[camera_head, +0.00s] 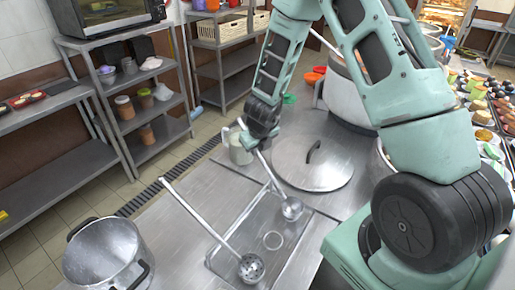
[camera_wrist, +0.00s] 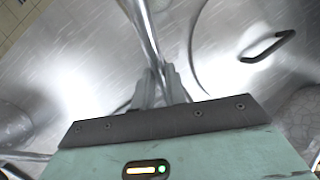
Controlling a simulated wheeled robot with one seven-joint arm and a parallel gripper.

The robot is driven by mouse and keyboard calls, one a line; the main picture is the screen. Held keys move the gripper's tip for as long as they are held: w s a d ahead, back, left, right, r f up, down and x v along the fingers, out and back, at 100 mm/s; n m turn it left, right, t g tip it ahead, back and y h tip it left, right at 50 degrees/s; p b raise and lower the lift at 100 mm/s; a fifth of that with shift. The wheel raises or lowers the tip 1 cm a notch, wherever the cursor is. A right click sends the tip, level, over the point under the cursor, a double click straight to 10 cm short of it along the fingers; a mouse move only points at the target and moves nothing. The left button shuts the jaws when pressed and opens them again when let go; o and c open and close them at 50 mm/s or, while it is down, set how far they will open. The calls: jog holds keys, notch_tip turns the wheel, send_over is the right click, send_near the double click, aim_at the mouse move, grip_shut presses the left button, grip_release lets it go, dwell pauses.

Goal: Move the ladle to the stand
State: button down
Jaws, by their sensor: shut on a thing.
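My gripper (camera_wrist: 160,88) is shut on the metal handle of a ladle (camera_wrist: 147,35), which runs between the fingers in the wrist view. In the head view my gripper (camera_head: 258,140) is above the steel counter. The ladle (camera_head: 292,208) slants down to the right, its bowl over or on a shallow rectangular tray; I cannot tell whether it touches. A second utensil with a perforated bowl (camera_head: 251,268) lies across the tray's left side, its long handle pointing up left. The shallow tray (camera_head: 212,264) has a round ring in its base. I cannot tell which thing is the stand.
A flat round lid (camera_head: 318,172) with a dark handle lies right of my gripper. A pale canister (camera_head: 240,150) stands just behind it. An open metal pot (camera_head: 103,252) is at the front left, and a big stockpot (camera_head: 347,101) behind. Counter left of the tray is mostly clear.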

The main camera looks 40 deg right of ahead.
jog(key=shift+f+b, duration=0.25)
jog(key=shift+b, duration=0.1)
dwell(0.4)
jog(key=c, duration=1.3)
grip_release()
jog(key=shift+c, duration=0.2)
jog(key=p+v, duration=0.7)
jog(key=v, duration=1)
jog(key=shift+r, duration=0.15)
jog(key=shift+s, duration=0.1)
